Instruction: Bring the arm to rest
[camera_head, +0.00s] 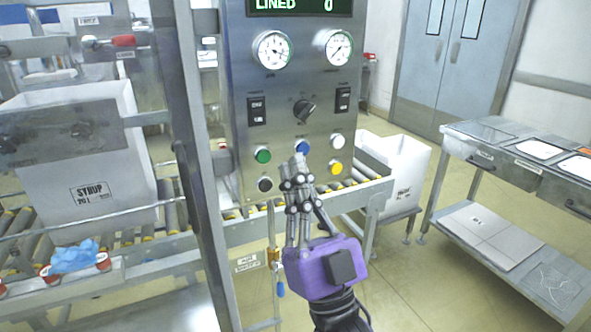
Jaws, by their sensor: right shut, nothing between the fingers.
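My right gripper (297,172) is shut and empty, with its purple body low in the middle of the head view. Its fingertips show just below the blue button (303,146) on the steel control panel (292,100); I cannot tell whether they touch the panel. A green button (263,156), a white button (337,141), a yellow button (335,168) and a black button (265,185) sit around it. Above them are a rotary knob (304,109) and two rocker switches. The display reads "LINED 0". My left gripper is not in view.
A steel post (197,150) stands left of the panel. A large white box (85,150) marked "SYRUP" sits on the roller conveyor at left. A white bin (400,165) stands behind at right. A steel table (530,150) stands farther right, with open floor before it.

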